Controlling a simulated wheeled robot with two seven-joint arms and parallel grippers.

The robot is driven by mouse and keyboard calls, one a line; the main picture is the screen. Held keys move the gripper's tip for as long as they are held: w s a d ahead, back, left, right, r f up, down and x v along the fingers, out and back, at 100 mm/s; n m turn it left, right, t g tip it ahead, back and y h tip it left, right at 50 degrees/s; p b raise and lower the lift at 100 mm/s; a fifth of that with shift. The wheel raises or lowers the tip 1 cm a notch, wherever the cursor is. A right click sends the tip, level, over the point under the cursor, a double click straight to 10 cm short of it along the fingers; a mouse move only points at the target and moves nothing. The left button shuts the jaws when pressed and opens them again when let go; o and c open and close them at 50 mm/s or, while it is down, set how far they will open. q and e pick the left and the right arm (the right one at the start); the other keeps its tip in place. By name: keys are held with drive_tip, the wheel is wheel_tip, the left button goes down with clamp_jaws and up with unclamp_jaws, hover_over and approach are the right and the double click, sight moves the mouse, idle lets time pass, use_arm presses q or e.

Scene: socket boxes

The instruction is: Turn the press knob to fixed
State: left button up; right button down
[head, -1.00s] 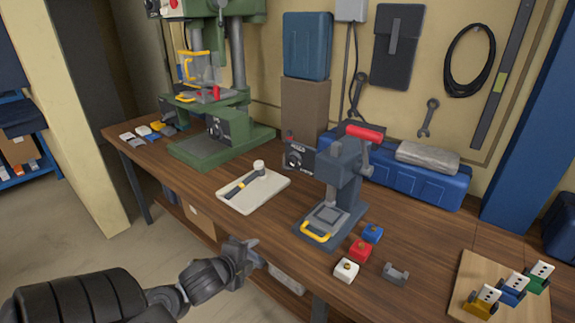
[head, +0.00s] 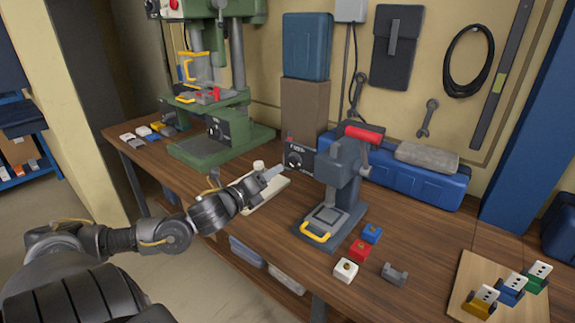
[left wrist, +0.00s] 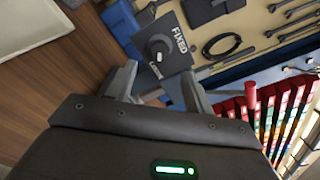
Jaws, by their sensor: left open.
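The small grey-blue press (head: 340,180) with a red handle stands on the wooden bench. A dark panel (head: 303,155) with a round knob (head: 293,160) sits at its left side. In the left wrist view the panel (left wrist: 175,32) reads FIXED beside the black knob (left wrist: 159,52), which has a white mark. A second label at the panel's lower edge is too small to read surely. My left gripper (head: 274,173) is open, close in front of the panel; in the wrist view its fingers (left wrist: 158,86) are spread below the knob, apparently not touching it. My right gripper is not in view.
A white tray (head: 272,194) lies behind my left gripper. A green drill press (head: 215,135) stands at the back left.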

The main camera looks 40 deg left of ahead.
sight(290, 163)
use_arm(q)
drive_tip(key=w+p, duration=0.1)
drive_tip(key=w, duration=0.6)
drive_tip(key=shift+a+r+p, duration=0.1)
drive_tip(key=shift+p, duration=0.25)
drive_tip(key=shift+w, duration=0.5)
drive_tip(key=c, duration=1)
